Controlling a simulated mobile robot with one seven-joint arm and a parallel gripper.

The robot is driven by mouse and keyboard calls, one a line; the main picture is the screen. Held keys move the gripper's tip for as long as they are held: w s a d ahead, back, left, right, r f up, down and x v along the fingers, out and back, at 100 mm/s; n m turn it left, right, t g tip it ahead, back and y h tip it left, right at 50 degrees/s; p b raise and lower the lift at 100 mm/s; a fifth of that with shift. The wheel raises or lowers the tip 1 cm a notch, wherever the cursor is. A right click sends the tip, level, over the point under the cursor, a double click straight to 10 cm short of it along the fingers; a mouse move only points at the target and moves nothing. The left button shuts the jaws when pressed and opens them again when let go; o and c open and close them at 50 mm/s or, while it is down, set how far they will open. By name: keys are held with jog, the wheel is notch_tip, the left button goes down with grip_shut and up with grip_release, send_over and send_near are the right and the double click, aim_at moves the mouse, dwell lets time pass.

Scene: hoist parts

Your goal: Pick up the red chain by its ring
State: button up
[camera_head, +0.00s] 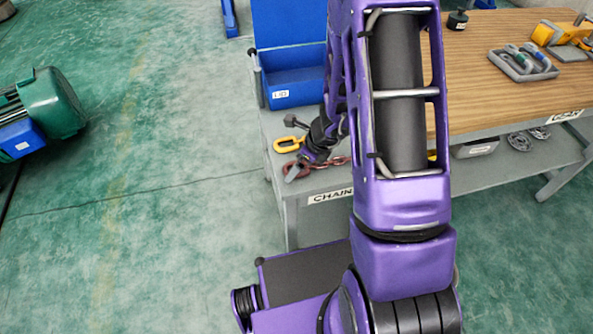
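The red chain (331,163) lies on the grey bench at the end marked CHAIN, with dark red links running to the right behind my arm. A dark red rounded piece at its left end (288,168), perhaps its ring, is partly covered by my gripper. My gripper (297,172) is low over this left end, with a grey tip at or just above it. I cannot tell whether it touches the chain or whether the fingers are apart. A yellow oval link (289,144) lies just behind the gripper.
A blue bin (296,95) stands behind the chain. A wooden worktop (472,95) with a grey tray (522,66) and yellow tools is on the right. A green motor (52,103) stands on the floor at left. The floor between is clear.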

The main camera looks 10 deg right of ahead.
grip_shut()
jog(key=shift+r, duration=0.1)
dwell(0.4)
